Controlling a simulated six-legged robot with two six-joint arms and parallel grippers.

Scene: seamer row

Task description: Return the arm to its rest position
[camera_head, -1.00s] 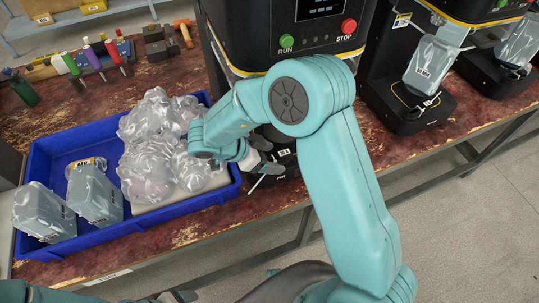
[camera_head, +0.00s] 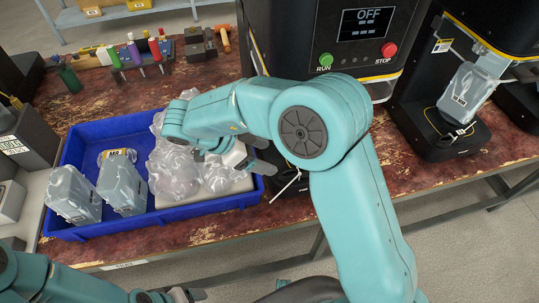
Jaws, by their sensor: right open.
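My right arm comes in from the lower right and bends over the bench. Its gripper (camera_head: 257,154) is open, with no object seen between its fingers, above the right end of a blue tray (camera_head: 130,226) and in front of the seamer (camera_head: 318,40). My left gripper (camera_head: 180,296) shows only in part at the bottom edge, low in front of the bench, and its jaws are unclear.
The tray holds two grey lidded containers (camera_head: 74,194) and crumpled clear plastic (camera_head: 172,172). The seamer's display (camera_head: 366,24) reads OFF. Another machine (camera_head: 440,125) holding a clear container stands to the right. Hand tools (camera_head: 133,52) lie behind the tray.

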